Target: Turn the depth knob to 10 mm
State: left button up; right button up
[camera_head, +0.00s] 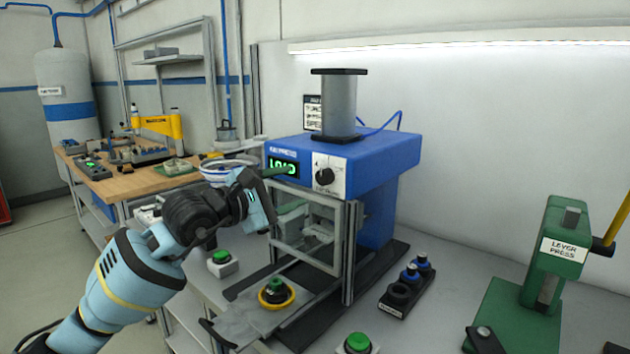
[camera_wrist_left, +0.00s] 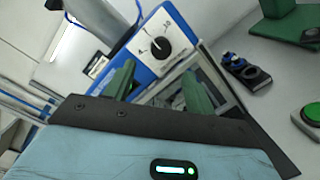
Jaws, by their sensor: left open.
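The depth knob (camera_head: 324,176) is a round black knob on a white dial plate on the front of the blue press (camera_head: 385,155). It also shows clearly in the left wrist view (camera_wrist_left: 160,47), with a pale pointer mark; its exact setting is too small to read. A green-lit display (camera_head: 283,166) sits left of the knob, its digits partly covered. My left gripper (camera_head: 284,190) is open and empty in front of the press, left of and below the knob, apart from it. Its green fingers (camera_wrist_left: 158,90) point toward the press face in the left wrist view. My right gripper is not in view.
A clear-windowed guard frame (camera_head: 345,245) stands below the knob. A yellow-ringed part (camera_head: 276,293) sits in front, with green buttons (camera_head: 358,343) nearby. A black holder (camera_head: 406,290) with blue-topped pieces is at right, then a green lever press (camera_head: 545,260). Space right of the knob is free.

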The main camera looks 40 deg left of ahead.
aim_at(320, 179)
pick_arm(q)
jog(key=w, duration=0.2)
jog(key=w+p, duration=0.1)
jog(key=w, duration=0.1)
jog(key=w+d, duration=0.1)
jog(key=w, duration=0.1)
jog(key=shift+w+d+r+p, duration=0.1)
jog(key=shift+w+r+p, duration=0.1)
jog(key=shift+p, duration=0.1)
jog(key=shift+w+d+f, duration=0.15)
jog(key=shift+w, duration=0.4)
jog(key=shift+w+f, duration=0.1)
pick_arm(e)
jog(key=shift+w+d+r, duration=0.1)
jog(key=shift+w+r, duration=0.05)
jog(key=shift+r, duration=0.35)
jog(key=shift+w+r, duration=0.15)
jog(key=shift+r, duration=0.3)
pick_arm(q)
jog(key=c, duration=0.9)
jog(key=shift+c, duration=0.4)
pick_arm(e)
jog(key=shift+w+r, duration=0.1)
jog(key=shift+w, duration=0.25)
